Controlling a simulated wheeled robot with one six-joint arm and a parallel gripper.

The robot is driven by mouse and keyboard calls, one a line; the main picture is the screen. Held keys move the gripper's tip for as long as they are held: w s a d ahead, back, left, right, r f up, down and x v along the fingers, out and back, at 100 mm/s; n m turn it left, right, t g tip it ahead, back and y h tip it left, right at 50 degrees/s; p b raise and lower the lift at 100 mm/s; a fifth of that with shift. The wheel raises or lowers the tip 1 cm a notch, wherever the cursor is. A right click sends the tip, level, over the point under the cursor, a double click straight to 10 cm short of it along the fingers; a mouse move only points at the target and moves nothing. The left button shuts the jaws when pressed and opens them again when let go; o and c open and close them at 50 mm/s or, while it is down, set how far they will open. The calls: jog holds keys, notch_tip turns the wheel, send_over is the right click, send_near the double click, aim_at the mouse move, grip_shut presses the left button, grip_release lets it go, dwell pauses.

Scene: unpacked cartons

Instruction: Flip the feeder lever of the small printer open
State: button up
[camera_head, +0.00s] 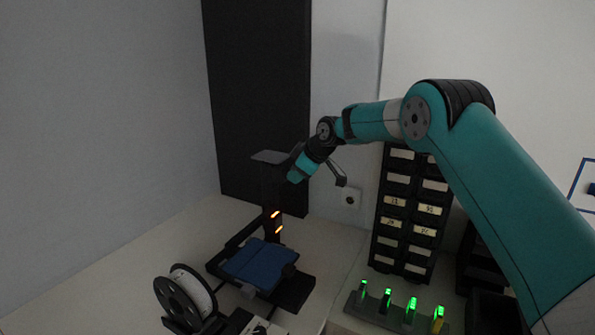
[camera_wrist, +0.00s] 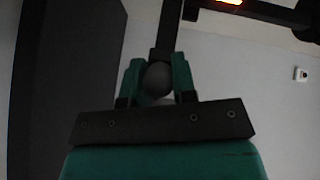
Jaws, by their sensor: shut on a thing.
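The small printer (camera_head: 258,264) stands on the table with a blue bed, a dark upright and orange lights. My gripper (camera_head: 291,179) is beside the upper part of its upright. In the wrist view, my gripper (camera_wrist: 157,84) has its two teal fingers on either side of a grey round knob, shut on it. The knob belongs to the feeder lever (camera_wrist: 157,76), whose dark stem runs up out of the picture. The lever cannot be made out in the head view, and I cannot tell its angle.
A spool (camera_head: 186,298) stands at the front left of the printer. A rack of dark drawers (camera_head: 410,213) and a holder with green-lit sticks (camera_head: 396,312) are to the right. A wall socket (camera_head: 350,199) and a dark panel (camera_head: 258,90) are behind.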

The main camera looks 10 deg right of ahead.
dwell(0.3)
jog(key=o, duration=0.9)
jog(key=b+v, duration=0.5)
jog(key=v, duration=1.2)
jog(key=shift+s+r, duration=0.1)
jog(key=shift+r, duration=0.15)
jog(key=s+a+f+m+g, duration=0.15)
jog(key=s+a, duration=0.35)
jog(key=s, duration=0.6)
jog(key=s+a+f+m+g, duration=0.1)
jog(key=s+a+f+g, duration=0.3)
jog(key=s, duration=0.7)
jog(key=s+f+m, duration=0.1)
jog(key=s+f, duration=0.1)
jog(key=s, duration=0.4)
jog(key=s+f+m, duration=0.1)
jog(key=s+f, duration=0.1)
jog(key=s, duration=0.5)
jog(key=s+f+m+g, duration=0.1)
jog(key=s+f, duration=0.2)
jog(key=s, duration=0.4)
jog(key=shift+s+a+h, duration=0.1)
jog(key=shift+a+h, duration=0.15)
jog(key=shift+h, duration=0.05)
